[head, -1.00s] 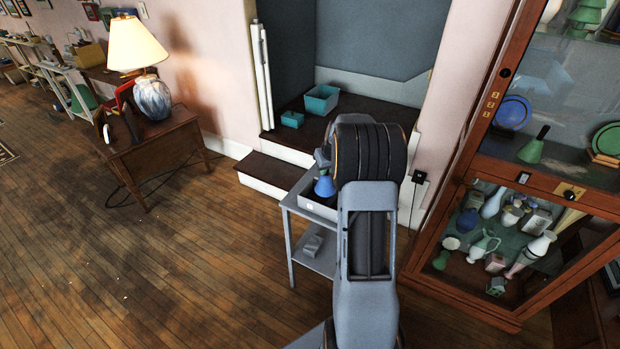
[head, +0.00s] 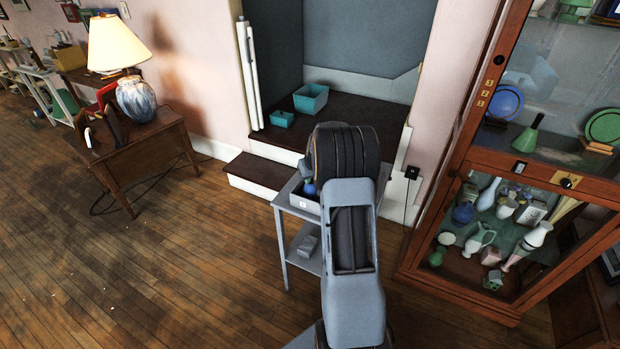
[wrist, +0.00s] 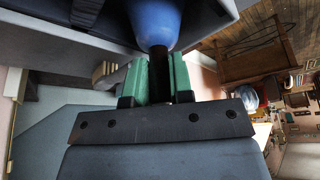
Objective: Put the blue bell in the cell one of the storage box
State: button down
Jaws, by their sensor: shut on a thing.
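The blue bell (wrist: 154,20) hangs at the top of the wrist view. My gripper (wrist: 160,78) has its two green fingers shut on the bell's dark handle. In the head view a small part of the bell (head: 310,188) shows just left of my wrist, at the storage box. The grey storage box (head: 304,204) stands on a small grey cart, with a white label on its front. My arm hides most of the box and its cells, so I cannot tell which cell is under the bell or whether the bell touches the box.
The grey cart (head: 284,240) has a lower shelf with a grey object (head: 308,244). A glass cabinet (head: 470,160) full of curios stands at the right. Behind is a dark step with two teal boxes (head: 311,97). A lamp table (head: 135,160) stands left; the floor between is clear.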

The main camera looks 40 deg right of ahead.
jog(key=shift+f, duration=0.2)
jog(key=c, duration=1)
grip_release()
jog(key=shift+r, duration=0.1)
